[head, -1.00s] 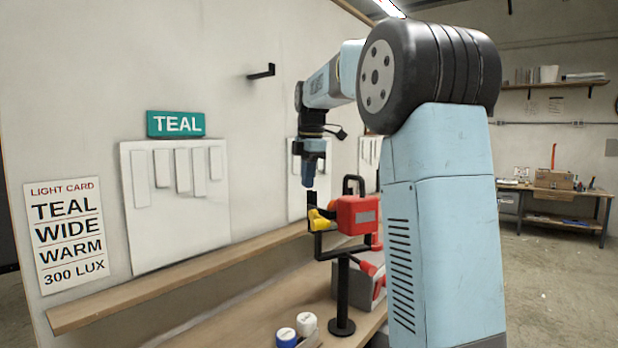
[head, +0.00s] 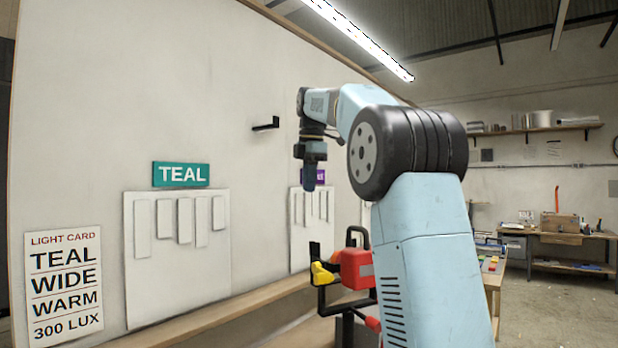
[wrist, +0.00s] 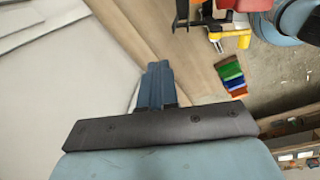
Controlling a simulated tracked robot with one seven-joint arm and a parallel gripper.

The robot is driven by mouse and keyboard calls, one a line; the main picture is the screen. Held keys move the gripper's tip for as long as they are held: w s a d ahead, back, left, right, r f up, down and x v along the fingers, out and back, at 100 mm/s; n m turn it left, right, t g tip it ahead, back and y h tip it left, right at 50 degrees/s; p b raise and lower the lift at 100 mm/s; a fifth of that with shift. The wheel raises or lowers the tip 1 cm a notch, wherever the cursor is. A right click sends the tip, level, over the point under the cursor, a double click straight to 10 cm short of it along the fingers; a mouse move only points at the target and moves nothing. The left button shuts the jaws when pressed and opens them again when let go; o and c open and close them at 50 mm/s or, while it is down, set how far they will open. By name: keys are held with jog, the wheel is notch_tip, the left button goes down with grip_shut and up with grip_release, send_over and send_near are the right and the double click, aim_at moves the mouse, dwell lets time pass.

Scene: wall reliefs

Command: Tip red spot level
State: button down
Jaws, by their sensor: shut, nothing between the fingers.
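The red spot (head: 356,270) with a black top handle sits in a black bracket (head: 318,298) on a stand in the head view. A yellow part (head: 322,273) projects at its left. I cannot tell its exact tilt. My gripper (head: 313,186) is shut and empty, pointing down, above and left of the spot and apart from it. In the wrist view my gripper (wrist: 158,72) shows at the centre. Part of the red spot and a yellow part (wrist: 235,41) show at the top right there. My arm hides the spot's right side in the head view.
A wooden ledge (head: 180,329) runs along the wall below the white relief panel (head: 177,252). A teal sign (head: 181,174) and a light card (head: 64,286) are on the wall. A black bracket (head: 266,125) juts out above. Coloured swatches (wrist: 231,77) lie right of my gripper.

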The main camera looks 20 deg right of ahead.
jog(key=s+d+r+g, duration=0.1)
jog(key=s+d+g, duration=0.1)
jog(key=s+d, duration=1.05)
jog(key=s+f, duration=0.1)
jog(key=f, duration=0.8)
jog(key=s+a+f, duration=0.1)
jog(key=f, duration=0.3)
jog(key=shift+s+f, duration=0.3)
jog(key=shift+s, duration=0.05)
